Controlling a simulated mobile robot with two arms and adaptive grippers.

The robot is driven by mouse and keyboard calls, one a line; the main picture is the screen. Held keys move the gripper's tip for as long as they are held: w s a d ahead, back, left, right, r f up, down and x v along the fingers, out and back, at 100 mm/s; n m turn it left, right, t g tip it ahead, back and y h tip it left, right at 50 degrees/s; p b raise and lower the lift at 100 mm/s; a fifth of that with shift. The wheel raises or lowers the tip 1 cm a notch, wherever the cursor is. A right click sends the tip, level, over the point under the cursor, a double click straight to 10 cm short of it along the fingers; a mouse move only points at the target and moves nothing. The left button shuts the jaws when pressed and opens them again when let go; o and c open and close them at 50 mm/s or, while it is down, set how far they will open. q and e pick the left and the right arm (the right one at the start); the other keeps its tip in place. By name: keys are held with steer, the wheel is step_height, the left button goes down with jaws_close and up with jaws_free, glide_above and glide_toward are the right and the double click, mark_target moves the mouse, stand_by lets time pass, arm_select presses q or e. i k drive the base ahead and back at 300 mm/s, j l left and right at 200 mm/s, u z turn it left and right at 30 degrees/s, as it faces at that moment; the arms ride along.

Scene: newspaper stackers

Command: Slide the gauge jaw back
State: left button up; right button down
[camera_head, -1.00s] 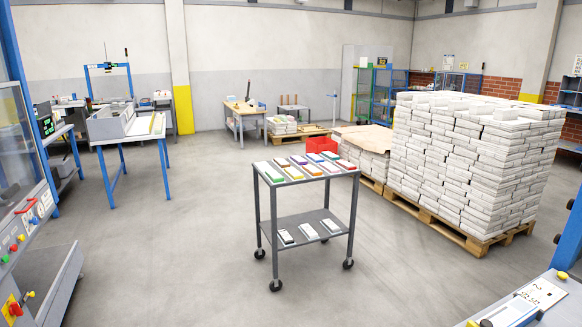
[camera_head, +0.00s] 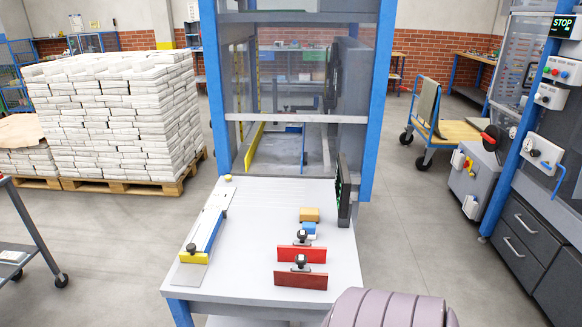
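A long gauge (camera_head: 208,222) lies along the left side of the white table. It has a pale plate, a blue bar and a yellow piece at its near end. A black knob (camera_head: 191,247) stands near that end, by the yellow piece (camera_head: 194,257), which may be the jaw; I cannot tell for sure. A rounded mauve part of my own arm shows at the bottom edge, right of the table's near corner. Neither of my grippers is in view.
Two red blocks with black knobs (camera_head: 301,280) and small orange and blue blocks (camera_head: 309,215) sit on the table's right. The blue-framed machine (camera_head: 378,100) rises behind. A stacked pallet (camera_head: 110,115) is left, a control cabinet (camera_head: 540,235) right. The table middle is clear.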

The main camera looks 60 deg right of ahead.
mark_target(190, 256)
steer(key=i+z, duration=0.15)
steer(key=z, duration=1.85)
steer(key=i+j+z, duration=0.15)
steer(key=j+z, duration=0.2)
steer(key=z, duration=0.15)
steer(key=j+z, duration=0.35)
steer(key=z, duration=0.15)
steer(key=j+z, duration=0.55)
steer(key=j, duration=0.4)
steer(key=k+j+z, duration=0.1)
steer(key=j, duration=0.4)
steer(key=k+j+z, duration=0.1)
steer(key=j, duration=0.4)
steer(key=k, duration=0.6)
